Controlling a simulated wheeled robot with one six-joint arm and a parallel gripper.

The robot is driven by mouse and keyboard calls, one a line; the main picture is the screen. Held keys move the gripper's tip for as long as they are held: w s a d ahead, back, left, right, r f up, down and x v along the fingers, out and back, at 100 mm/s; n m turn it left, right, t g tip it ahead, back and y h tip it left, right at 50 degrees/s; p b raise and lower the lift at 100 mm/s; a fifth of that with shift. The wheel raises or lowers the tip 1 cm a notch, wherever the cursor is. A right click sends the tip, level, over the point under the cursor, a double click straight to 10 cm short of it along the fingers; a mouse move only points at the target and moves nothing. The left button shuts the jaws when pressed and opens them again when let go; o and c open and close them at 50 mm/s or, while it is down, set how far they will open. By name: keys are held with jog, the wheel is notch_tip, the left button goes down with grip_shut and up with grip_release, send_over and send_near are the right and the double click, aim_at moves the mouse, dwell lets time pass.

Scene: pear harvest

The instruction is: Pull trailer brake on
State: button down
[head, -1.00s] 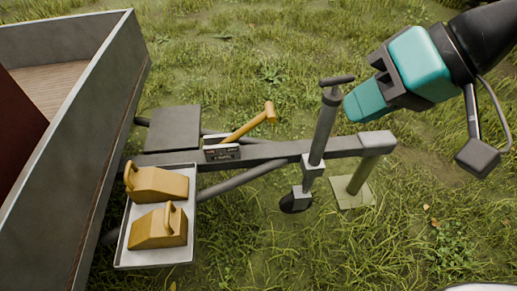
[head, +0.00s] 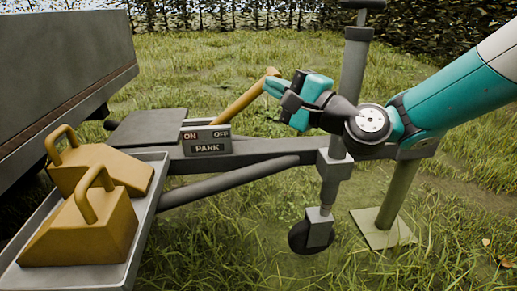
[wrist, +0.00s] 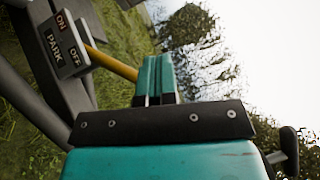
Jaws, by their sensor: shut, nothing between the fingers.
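The yellow brake lever (head: 240,100) rises from a grey box (head: 207,140) marked ON, OFF and PARK on the drawbar. It leans right, toward the OFF side. My gripper (head: 272,86) is at the lever's upper end, its teal fingers shut with nothing between them. In the wrist view, the lever (wrist: 112,63) runs from the box (wrist: 66,42) to behind my fingers (wrist: 155,70), which hide its tip. I cannot tell whether the fingers touch the lever.
A support leg (head: 396,200) is farther right. Two yellow wheel chocks (head: 100,225) lie in a tray (head: 148,215) at the left. The trailer body (head: 60,60) is behind. Grass lies around.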

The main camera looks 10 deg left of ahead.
aim_at(238, 107)
jog(key=w+d+f+m+t+h+b, duration=0.1)
jog(key=w+f+m+t+b, duration=0.2)
jog(key=f, duration=0.6)
jog(key=w+d+f+m+t+h+b, duration=0.2)
jog(key=w+f+m+t+b, duration=0.2)
jog(key=f+m+b, duration=0.4)
jog(key=shift+f+t+b, duration=0.5)
jog(key=shift+f+b, duration=0.05)
jog(key=shift+f, duration=0.05)
jog(key=shift+a+r, duration=0.1)
jog(key=p+x, duration=0.5)
jog(key=p, duration=0.7)
jog(key=shift+r, duration=0.2)
jog(key=w+a+r+p, duration=0.3)
jog(key=a+r+p, duration=0.1)
jog(key=a+p, duration=0.1)
jog(key=shift+w+a+r+p, duration=0.2)
jog(key=shift+w+r+p, duration=0.05)
jog(key=shift+p, duration=0.1)
